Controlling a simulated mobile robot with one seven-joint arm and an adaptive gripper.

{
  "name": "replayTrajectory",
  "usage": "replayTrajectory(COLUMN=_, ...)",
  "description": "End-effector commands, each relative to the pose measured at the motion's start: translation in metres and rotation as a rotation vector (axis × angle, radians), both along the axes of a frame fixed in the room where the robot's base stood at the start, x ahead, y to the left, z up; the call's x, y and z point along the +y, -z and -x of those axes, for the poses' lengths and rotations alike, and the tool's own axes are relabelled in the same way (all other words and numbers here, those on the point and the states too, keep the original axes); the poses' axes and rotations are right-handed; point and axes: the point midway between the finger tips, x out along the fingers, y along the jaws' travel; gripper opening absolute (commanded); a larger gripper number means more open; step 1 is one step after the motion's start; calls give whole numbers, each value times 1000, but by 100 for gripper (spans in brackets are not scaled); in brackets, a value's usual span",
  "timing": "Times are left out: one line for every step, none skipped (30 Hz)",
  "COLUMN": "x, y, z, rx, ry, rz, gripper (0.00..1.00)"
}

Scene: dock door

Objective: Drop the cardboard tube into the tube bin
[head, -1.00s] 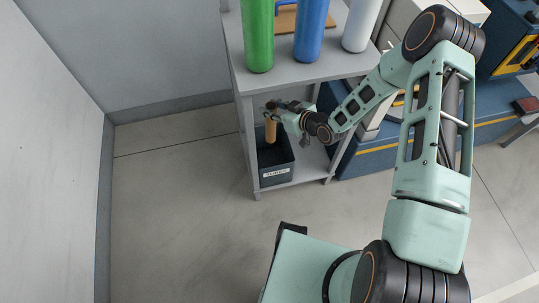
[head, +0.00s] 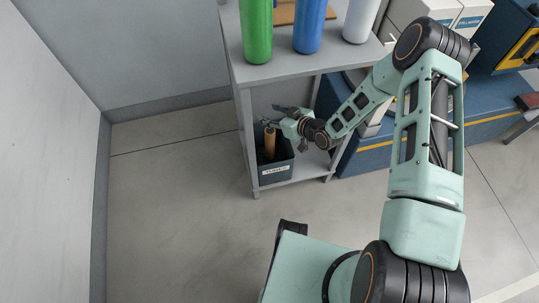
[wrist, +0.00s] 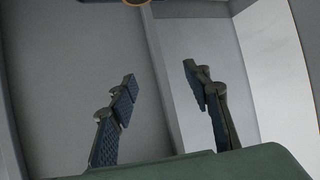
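The tan cardboard tube (head: 270,145) stands roughly upright in the dark tube bin (head: 276,178), its upper part above the rim. The bin sits on the lower shelf under the grey worktop and has a white label on its front. My gripper (head: 277,116) is just above and right of the tube's top, its fingers spread. In the wrist view my gripper (wrist: 160,75) is open, with nothing between its fingers. A small brown ring at the top edge of that view may be the tube's end. The tube's lower part is hidden inside the bin.
A green cylinder (head: 257,30), a blue cylinder (head: 309,25) and a white cylinder (head: 360,20) stand on the worktop (head: 283,66) above my gripper. A shelf leg (head: 250,150) is left of the bin. The floor (head: 180,200) in front is clear.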

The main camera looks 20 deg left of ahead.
Motion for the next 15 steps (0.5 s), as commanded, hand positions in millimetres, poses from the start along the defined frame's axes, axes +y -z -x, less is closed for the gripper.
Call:
replayTrajectory(x=0, y=0, z=0, rx=0, ry=0, rz=0, gripper=49)
replayTrajectory(x=0, y=0, z=0, rx=0, ry=0, rz=0, gripper=49)
replayTrajectory(x=0, y=0, z=0, rx=0, ry=0, rz=0, gripper=49)
replayTrajectory(x=0, y=0, z=0, rx=0, ry=0, rz=0, gripper=49)
replayTrajectory(x=0, y=0, z=0, rx=0, ry=0, rz=0, gripper=49)
replayTrajectory(x=0, y=0, z=0, rx=0, ry=0, rz=0, gripper=49)
replayTrajectory(x=0, y=0, z=0, rx=1, ry=0, rz=1, gripper=49)
replayTrajectory(x=0, y=0, z=0, rx=1, ry=0, rz=1, gripper=49)
replayTrajectory(x=-1, y=0, z=0, rx=1, ry=0, rz=1, gripper=49)
replayTrajectory(x=-2, y=-1, z=1, rx=1, ry=0, rz=1, gripper=49)
replayTrajectory(x=-4, y=-2, z=2, rx=0, ry=1, rz=1, gripper=49)
replayTrajectory(x=-7, y=-4, z=3, rx=0, ry=1, rz=0, gripper=49)
replayTrajectory(x=-10, y=-6, z=4, rx=0, ry=1, rz=0, gripper=49)
replayTrajectory(x=-13, y=-8, z=6, rx=-1, ry=2, rz=0, gripper=49)
replayTrajectory(x=-18, y=-11, z=9, rx=0, ry=3, rz=0, gripper=49)
